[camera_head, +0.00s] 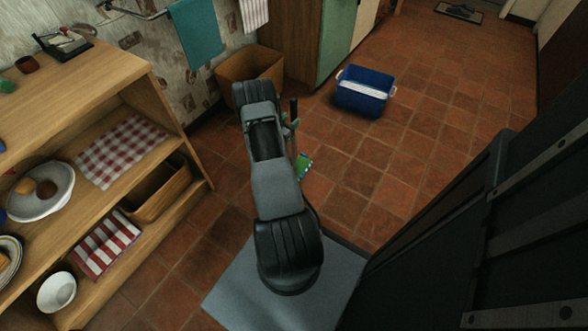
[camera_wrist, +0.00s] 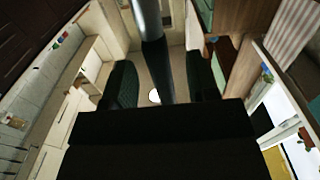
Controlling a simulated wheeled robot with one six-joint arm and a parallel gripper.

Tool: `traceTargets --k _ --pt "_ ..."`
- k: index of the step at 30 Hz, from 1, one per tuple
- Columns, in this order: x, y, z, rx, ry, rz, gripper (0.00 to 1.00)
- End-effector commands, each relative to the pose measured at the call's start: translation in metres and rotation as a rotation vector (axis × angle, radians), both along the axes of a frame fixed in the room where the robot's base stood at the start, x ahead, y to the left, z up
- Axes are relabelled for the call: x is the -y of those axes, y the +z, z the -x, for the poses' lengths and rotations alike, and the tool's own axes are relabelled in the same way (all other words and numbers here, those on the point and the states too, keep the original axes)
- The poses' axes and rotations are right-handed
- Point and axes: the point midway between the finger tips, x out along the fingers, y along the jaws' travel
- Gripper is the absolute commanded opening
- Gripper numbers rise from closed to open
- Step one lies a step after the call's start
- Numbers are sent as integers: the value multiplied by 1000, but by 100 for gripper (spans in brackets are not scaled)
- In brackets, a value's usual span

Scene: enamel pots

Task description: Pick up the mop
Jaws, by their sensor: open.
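In the wrist view a pole, grey above and black below, which looks like the mop's handle (camera_wrist: 158,65), runs down between the two dark fingers of my gripper (camera_wrist: 163,87). The fingers stand apart on either side of it; I cannot tell whether either touches it. In the head view my arm hides most of my gripper. A dark upright stick (camera_head: 294,108) shows just right of the arm, seemingly the same handle. A small green and blue patch (camera_head: 305,164) shows lower down by the arm; I cannot tell whether it is part of the mop. The mop's head is not clearly visible.
A blue bucket (camera_head: 364,92) with white handles stands on the tiled floor (camera_head: 420,140). A brown box (camera_head: 249,70) stands by the wall. A wooden shelf (camera_head: 150,95) with bowls and cloths is at left. Dark furniture (camera_head: 450,240) is at right. The middle floor is free.

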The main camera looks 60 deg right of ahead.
Motion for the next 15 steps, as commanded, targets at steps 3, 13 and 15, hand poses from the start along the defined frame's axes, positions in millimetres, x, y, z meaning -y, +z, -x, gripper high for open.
traceTargets --k 3,13,15 --pt "12 -2 2 2 -2 1 53" --pt "47 -1 3 0 1 0 53" --pt "47 0 3 0 1 0 53"
